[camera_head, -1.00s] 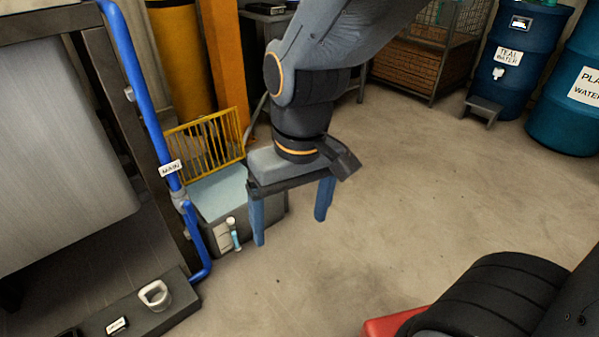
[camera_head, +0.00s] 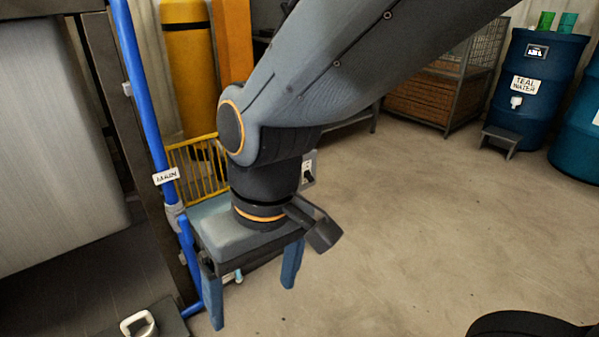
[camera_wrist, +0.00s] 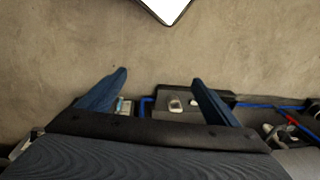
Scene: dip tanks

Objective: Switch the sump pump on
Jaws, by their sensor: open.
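A small grey box with a pale plate and a dark switch or socket (camera_head: 308,170) shows just right of my wrist in the head view; its label and setting are too small to read. A low grey unit beside the yellow guard is mostly hidden behind my gripper. A small light-blue handle (camera_head: 238,275) shows low between my fingers; its setting is unclear. My gripper (camera_head: 252,307) is open and empty, pointing down in front of that unit. In the wrist view my gripper (camera_wrist: 160,76) is also open, with bare floor beyond the fingertips.
A blue pipe tagged MAIN (camera_head: 166,176) runs down at left, close to my gripper. A yellow guard (camera_head: 197,170) stands behind. A dark block with a pale ring handle (camera_head: 138,324) lies low left. A blue TEAL WATER drum (camera_head: 533,85) stands far right.

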